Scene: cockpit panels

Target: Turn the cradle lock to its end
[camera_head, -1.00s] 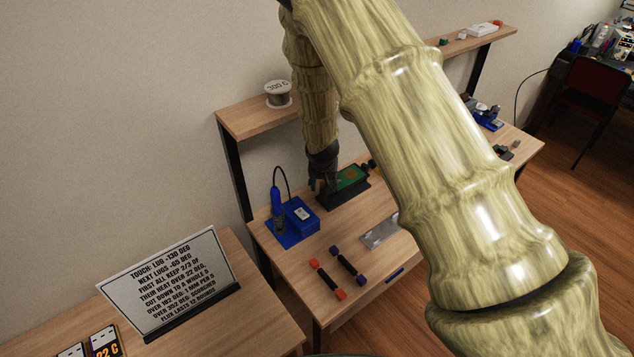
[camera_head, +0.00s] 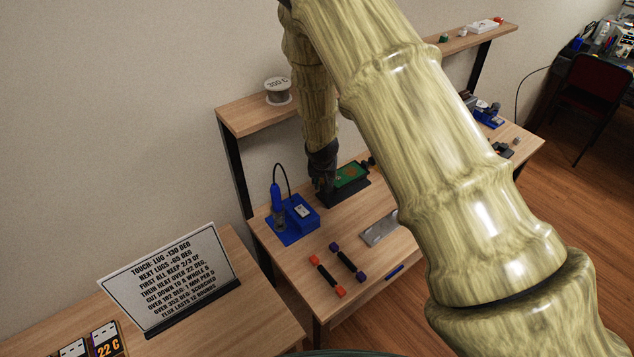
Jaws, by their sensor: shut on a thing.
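A black cradle (camera_head: 348,196) holding a green circuit board (camera_head: 352,175) stands on the wooden bench, right of the blue soldering station. My gripper (camera_head: 324,184) points down at the left end of the cradle. It is shut on a small part there, which I take to be the cradle lock; my fingers hide it, so its angle cannot be read. A dark knob shows at the cradle's far right end (camera_head: 371,162). My arm covers the bench to the right of the cradle.
The blue soldering station (camera_head: 300,215) with its upright iron stands close left of my gripper. Two dark bars with coloured ends, one red (camera_head: 327,277) and one purple (camera_head: 347,262), and a grey metal plate (camera_head: 379,229) lie in front. A shelf with a solder spool (camera_head: 278,91) is behind.

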